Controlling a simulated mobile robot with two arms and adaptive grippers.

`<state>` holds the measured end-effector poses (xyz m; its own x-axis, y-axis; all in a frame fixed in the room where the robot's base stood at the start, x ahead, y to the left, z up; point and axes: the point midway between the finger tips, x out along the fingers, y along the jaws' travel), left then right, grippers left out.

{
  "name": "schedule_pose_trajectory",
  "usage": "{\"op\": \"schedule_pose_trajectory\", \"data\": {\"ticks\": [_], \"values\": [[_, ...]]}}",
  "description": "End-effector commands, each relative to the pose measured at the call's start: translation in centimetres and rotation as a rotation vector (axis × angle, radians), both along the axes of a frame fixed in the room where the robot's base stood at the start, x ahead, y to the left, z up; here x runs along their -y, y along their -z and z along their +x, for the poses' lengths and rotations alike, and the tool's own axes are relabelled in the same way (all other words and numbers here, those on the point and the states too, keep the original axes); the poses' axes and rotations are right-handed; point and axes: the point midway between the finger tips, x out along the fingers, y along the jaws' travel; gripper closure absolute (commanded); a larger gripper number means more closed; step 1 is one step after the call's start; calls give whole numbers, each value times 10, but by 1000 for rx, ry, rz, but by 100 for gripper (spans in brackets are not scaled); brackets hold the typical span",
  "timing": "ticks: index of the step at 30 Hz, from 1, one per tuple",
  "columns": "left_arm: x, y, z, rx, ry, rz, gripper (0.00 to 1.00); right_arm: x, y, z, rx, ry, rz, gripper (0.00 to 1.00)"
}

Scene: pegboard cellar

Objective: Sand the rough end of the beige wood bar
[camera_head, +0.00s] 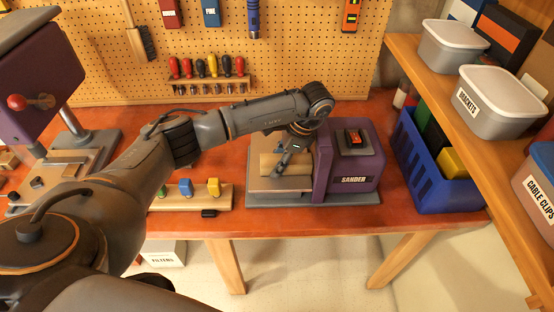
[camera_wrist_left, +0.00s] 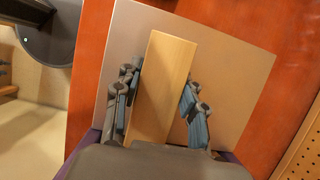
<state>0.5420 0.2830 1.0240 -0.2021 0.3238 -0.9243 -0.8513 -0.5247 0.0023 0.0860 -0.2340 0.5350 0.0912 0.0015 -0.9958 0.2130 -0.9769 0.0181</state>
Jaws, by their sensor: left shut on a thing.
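The beige wood bar (camera_head: 268,165) lies flat on the sander's table (camera_head: 272,184), which shows as a pale plate in the wrist view (camera_wrist_left: 235,75). My left gripper (camera_head: 283,165) comes down over the bar from above. In the wrist view the left gripper (camera_wrist_left: 160,98) is shut on the bar (camera_wrist_left: 166,70), with a blue-padded finger on each side. The bar's end toward the sander is hidden by the gripper, so I cannot tell its roughness or whether it touches the sander. The purple sander (camera_head: 358,178) stands right of the bar, with a red switch (camera_head: 354,137) on top.
A blue bin (camera_head: 440,190) stands right of the sander. A small rack (camera_head: 190,197) with coloured pieces lies left of it. Another purple machine (camera_head: 35,85) is at far left. Screwdrivers hang on the pegboard (camera_head: 300,60) behind. A shelf (camera_head: 410,55) with boxes is at right.

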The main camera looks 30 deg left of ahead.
Motion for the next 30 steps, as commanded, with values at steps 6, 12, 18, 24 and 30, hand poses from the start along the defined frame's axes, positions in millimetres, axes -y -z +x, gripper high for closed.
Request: {"op": "schedule_pose_trajectory", "data": {"ticks": [6,12,18,24,30], "values": [[2,0,1,1,5,-4,100,0,1,0,0,0,0,60],[-1,0,4,2,4,-3,100,0,3,0,0,0,0,60],[-2,-1,5,4,3,-3,100,0,4,0,0,0,0,60],[-4,-1,7,3,2,-3,100,0,5,0,0,0,0,60],[-5,0,8,4,1,-2,100,0,7,0,0,0,0,60]]}}
